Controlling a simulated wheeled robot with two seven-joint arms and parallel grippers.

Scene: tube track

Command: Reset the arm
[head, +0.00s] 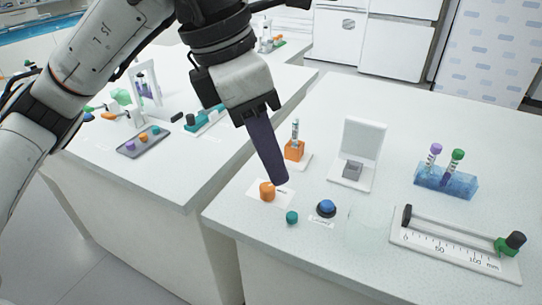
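My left arm comes in from the upper left, and my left gripper (279,182) points down over the front left of the near bench. Its long dark fingers overlap in this view, so whether they are open or shut is hidden. The fingertips appear just above and right of an orange knob (267,191) on a white card; I cannot tell whether they touch it. A track with a millimetre scale (450,251) lies at the front right, with a green and black knob (510,243) at its right end. A blue rack (445,181) holds tubes with purple and green caps. My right gripper is not in view.
On the near bench (480,130) stand an orange tube holder (295,150), a white stand with a grey block (357,160), a blue button (326,208), a teal cap (292,217) and a clear beaker (369,229). Another bench at left holds a tray (144,143).

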